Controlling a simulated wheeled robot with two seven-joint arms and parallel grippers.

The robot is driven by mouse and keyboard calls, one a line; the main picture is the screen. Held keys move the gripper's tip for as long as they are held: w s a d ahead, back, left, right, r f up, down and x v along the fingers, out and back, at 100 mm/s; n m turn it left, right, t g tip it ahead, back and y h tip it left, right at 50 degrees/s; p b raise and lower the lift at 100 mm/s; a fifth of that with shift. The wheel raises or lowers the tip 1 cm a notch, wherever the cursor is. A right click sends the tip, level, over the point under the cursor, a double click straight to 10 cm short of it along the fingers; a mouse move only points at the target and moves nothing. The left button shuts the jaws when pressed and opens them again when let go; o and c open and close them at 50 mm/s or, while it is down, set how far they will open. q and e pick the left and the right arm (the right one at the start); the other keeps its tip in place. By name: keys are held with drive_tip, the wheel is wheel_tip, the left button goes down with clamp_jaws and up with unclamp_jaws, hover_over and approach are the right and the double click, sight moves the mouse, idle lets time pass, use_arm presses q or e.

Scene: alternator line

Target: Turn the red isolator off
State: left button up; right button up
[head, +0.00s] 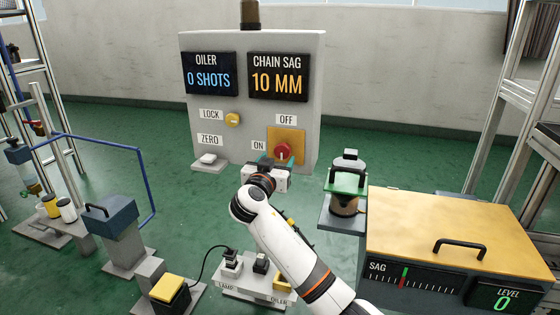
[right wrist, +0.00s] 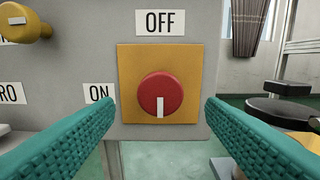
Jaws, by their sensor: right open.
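The red isolator (head: 282,152) is a round red knob on a yellow square plate on the grey panel. It also shows in the right wrist view (right wrist: 160,92), with its white mark in the lower half, pointing down. The OFF label (right wrist: 166,22) is above the plate and the ON label (right wrist: 99,93) is to its left. My right gripper (head: 276,164) is open in front of the knob. Its teal fingers lie left and right of the knob in the right wrist view, apart from it, with nothing between them. My left gripper is not in view.
The panel (head: 225,125) also carries a yellow LOCK knob (head: 232,119), a white ZERO button (head: 208,158) and two displays reading 0 SHOTS and 10 MM. Several floor stands are at left.

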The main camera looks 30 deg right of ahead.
sight(281, 153)
drive_tip(key=shift+b+x, duration=0.3)
drive_tip(key=shift+x, duration=1.6)
